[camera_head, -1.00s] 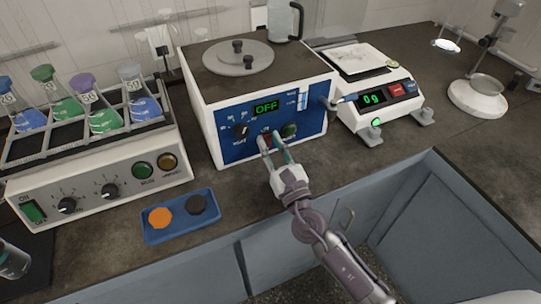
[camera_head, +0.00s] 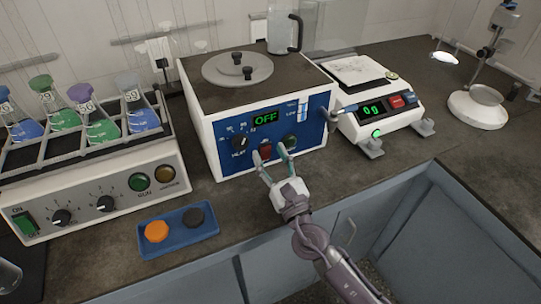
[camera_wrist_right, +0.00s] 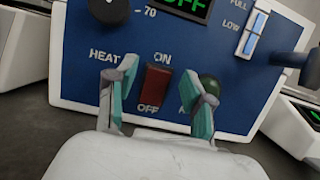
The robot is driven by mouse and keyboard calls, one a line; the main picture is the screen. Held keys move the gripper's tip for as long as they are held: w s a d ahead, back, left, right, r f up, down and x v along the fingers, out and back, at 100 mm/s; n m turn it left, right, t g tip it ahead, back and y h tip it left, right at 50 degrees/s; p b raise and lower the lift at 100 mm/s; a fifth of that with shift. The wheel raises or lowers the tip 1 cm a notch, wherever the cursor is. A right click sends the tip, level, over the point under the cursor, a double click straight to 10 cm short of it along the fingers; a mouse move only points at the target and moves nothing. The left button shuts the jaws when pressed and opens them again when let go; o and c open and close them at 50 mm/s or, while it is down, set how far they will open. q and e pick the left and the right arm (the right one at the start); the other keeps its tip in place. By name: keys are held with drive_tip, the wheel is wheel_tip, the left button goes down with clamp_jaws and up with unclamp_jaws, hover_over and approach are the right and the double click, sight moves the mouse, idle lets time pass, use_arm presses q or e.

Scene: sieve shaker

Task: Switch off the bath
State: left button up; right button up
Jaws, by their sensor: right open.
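The bath (camera_head: 222,120) is a white box with a blue front panel and a grey round lid on top. Its green display (camera_head: 265,118) reads OFF. Its red rocker switch (camera_wrist_right: 155,88) sits between the ON and OFF labels in the right wrist view; it also shows in the head view (camera_head: 265,151). My right gripper (camera_head: 268,154) is open in front of the panel, with one fingertip on each side of the switch. In the wrist view the right gripper (camera_wrist_right: 160,85) holds nothing, and whether a finger touches the panel is unclear. My left gripper is not in view.
A shaker with several coloured flasks (camera_head: 100,195) stands at the left. A blue tray (camera_head: 180,244) holds an orange and a black piece. A balance (camera_head: 378,118) reading 0g stands right of the bath. A drain valve (camera_head: 343,107) juts from the bath's right side.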

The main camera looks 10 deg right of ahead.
drive_tip(key=s+d, duration=0.4)
drive_tip(key=s, duration=0.8)
drive_tip(key=shift+s+f, duration=0.15)
drive_tip(key=shift+s, duration=0.05)
